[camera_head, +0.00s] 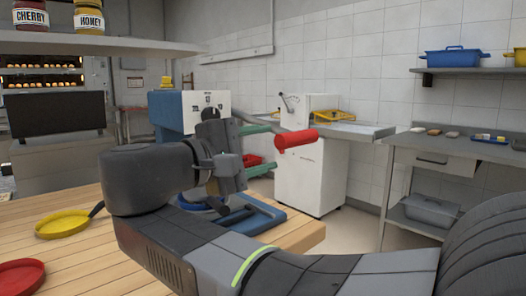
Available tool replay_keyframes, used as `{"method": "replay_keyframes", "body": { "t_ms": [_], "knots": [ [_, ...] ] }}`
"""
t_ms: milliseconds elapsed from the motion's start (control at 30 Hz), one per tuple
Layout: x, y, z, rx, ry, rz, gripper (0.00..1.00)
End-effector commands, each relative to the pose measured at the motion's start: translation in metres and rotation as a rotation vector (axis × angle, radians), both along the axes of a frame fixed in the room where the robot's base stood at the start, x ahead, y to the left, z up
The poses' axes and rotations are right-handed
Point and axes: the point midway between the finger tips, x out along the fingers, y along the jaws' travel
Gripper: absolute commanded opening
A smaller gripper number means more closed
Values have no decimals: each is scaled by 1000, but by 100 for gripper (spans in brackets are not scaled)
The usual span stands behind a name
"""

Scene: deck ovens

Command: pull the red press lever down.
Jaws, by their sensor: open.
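The red press lever handle (296,138) sticks out to the right on a grey rod. The rod runs up and left toward the press (186,108), a machine with a blue side, a pale front and a blue base (255,217). My gripper (273,149) is open, with its two green fingers apart, one above the other and pointing right. The handle shows just right of the fingertips, nearer the upper finger's height. Nothing is held. I cannot tell the depth gap between fingers and handle. My wrist hides part of the press.
The wooden table (110,215) holds a yellow pan (62,224) and a red dish (20,276) at left. A white machine (309,180) stands behind the handle. A shelf (90,45) with jars overhangs the left. A steel counter (440,150) stands right.

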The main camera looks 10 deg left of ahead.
Motion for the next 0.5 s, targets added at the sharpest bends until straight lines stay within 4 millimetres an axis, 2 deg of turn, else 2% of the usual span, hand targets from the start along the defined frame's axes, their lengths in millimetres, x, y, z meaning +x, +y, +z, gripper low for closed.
{"method": "replay_keyframes", "body": {
  "t_ms": [500],
  "knots": [
    [-46,37,-1,-2,3,4,49]
  ]
}}
